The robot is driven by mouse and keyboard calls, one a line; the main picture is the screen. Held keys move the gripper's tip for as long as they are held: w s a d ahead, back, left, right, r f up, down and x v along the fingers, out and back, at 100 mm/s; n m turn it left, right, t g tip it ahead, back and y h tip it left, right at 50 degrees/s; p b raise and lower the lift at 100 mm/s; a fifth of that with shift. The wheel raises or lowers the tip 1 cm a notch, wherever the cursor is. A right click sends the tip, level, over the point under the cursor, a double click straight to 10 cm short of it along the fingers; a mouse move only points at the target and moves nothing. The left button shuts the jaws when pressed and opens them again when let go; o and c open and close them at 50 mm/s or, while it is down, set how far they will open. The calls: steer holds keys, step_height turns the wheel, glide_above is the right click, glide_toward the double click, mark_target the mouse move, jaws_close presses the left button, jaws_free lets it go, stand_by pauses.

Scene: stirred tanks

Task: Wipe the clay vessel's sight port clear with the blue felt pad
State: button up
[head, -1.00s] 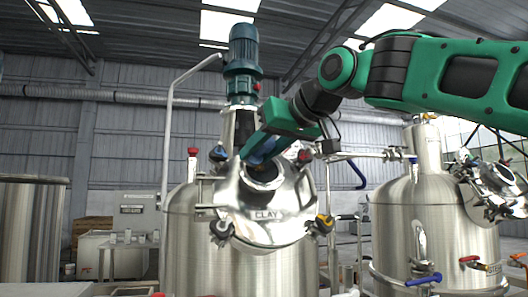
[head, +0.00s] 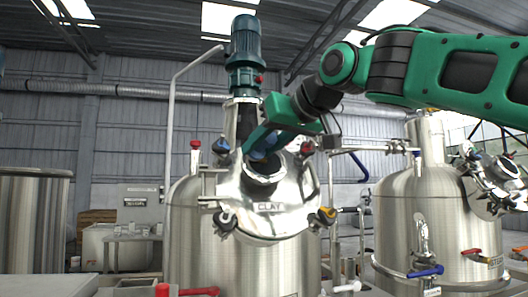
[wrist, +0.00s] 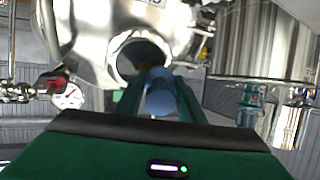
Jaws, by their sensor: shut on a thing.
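The clay vessel (head: 240,262) is a steel tank with a tilted round lid marked CLAY, left of centre in the head view. Its sight port (head: 263,175) is a short round flanged opening on the lid; it shows in the wrist view (wrist: 138,52) with a dark inside. My gripper (head: 258,150) is just above the port and is shut on the blue felt pad (wrist: 160,95), a blue cylindrical piece between the fingers. The pad is at the port's edge in the wrist view; I cannot tell whether it touches the glass.
A blue-green motor (head: 245,60) stands above the lid close to my gripper. A second steel vessel (head: 430,225) stands at the right. A pressure gauge (wrist: 68,96) shows at the left in the wrist view.

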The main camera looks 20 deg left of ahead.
steer(key=shift+w+a+f, duration=0.15)
steer(key=shift+w, duration=0.05)
steer(key=shift+w, duration=0.1)
steer(key=shift+w+d, duration=0.5)
steer(key=shift+d, duration=0.4)
steer(key=shift+w+d, duration=0.45)
steer(key=shift+d, duration=0.4)
steer(key=shift+a, duration=0.15)
steer(key=shift+s+a+f, duration=0.1)
steer(key=shift+s+a, duration=0.35)
steer(key=shift+a, duration=0.4)
steer(key=shift+s+a+f, duration=0.1)
steer(key=shift+s+a, duration=0.35)
steer(key=shift+a, duration=0.4)
steer(key=s+d+r, duration=0.2)
steer(key=s+r, duration=0.1)
steer(key=s, duration=0.1)
steer(key=shift+s+d+r, duration=0.15)
steer(key=shift+d+r, duration=0.05)
steer(key=shift+d, duration=0.15)
